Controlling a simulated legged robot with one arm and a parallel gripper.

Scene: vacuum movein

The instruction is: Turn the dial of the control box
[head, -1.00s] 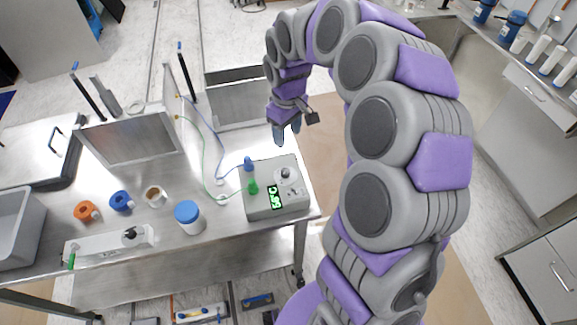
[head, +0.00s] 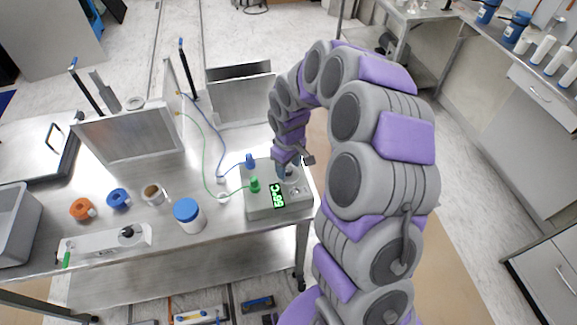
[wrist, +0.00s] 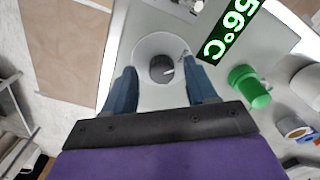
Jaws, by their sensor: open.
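The control box (head: 262,205) is a grey box near the right end of the metal table, with a lit green display (head: 277,196) that reads 56°C in the wrist view (wrist: 228,32). In the wrist view, its dark round dial (wrist: 162,68) sits on a pale disc between my fingertips. My gripper (wrist: 162,86) is open, with one blue finger on each side of the dial and gaps visible. Whether the fingertips are level with the dial or above it is hard to tell. In the head view, my gripper (head: 287,172) is over the box and hides the dial.
A green plug (head: 255,185) and a blue plug (head: 250,160) stand on the box's left side, with cables running left. A blue-lidded jar (head: 187,215) stands to the left. A metal panel (head: 130,138) rises behind. The table's right edge is close to the box.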

